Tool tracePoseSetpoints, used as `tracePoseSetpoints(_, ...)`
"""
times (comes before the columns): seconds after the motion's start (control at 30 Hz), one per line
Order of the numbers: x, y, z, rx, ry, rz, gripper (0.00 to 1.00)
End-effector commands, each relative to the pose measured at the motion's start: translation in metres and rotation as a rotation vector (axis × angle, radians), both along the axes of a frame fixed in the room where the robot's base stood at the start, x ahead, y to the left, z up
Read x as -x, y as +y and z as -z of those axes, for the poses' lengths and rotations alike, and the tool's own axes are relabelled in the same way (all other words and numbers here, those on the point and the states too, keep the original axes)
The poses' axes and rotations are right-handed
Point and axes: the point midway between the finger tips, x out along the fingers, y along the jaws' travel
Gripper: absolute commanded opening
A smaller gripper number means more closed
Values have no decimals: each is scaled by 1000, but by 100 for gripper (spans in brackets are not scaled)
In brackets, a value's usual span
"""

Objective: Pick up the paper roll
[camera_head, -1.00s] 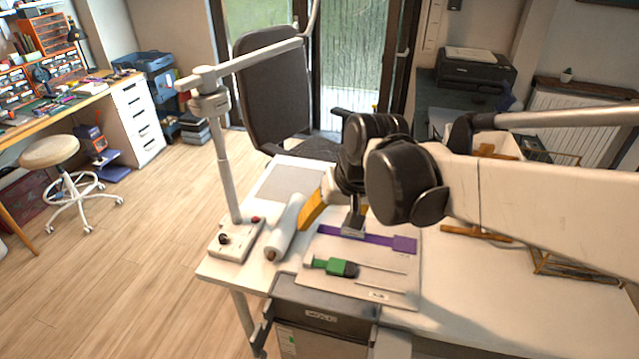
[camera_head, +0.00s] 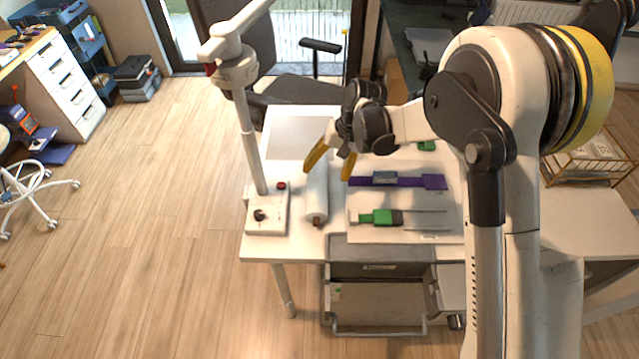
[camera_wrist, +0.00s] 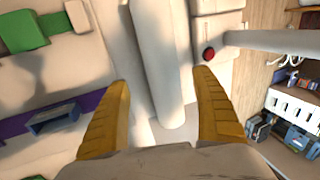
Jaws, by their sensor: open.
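The paper roll (camera_head: 317,192) is a white cylinder with a brown core at its near end. It lies lengthwise on the white table, beside the lamp-like stand's base. My gripper (camera_head: 330,172) is open, its yellow fingers spread at either side of the roll's far part. In the wrist view the roll (camera_wrist: 160,65) runs down between the two fingertips of my gripper (camera_wrist: 165,78), with gaps on both sides. I cannot tell how far above the table the fingertips are.
A white stand (camera_head: 267,222) with a red button is close left of the roll. A mat to the right holds a purple strap (camera_head: 434,182) and a green-handled tool (camera_head: 377,217). A grey sheet (camera_head: 297,138) lies at the back. An open drawer (camera_head: 375,300) is below the front edge.

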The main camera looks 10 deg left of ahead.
Motion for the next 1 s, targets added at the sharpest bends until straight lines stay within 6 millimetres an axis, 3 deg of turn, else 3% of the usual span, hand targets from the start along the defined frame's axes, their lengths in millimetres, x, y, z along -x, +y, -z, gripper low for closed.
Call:
tracePoseSetpoints(0.47,1,22,57,0,-1,-1,77)
tracePoseSetpoints(0.73,1,23,59,0,-1,0,74)
tracePoseSetpoints(0.93,1,23,59,0,-1,0,13)
tracePoseSetpoints(1.0,1,23,59,0,-1,0,9)
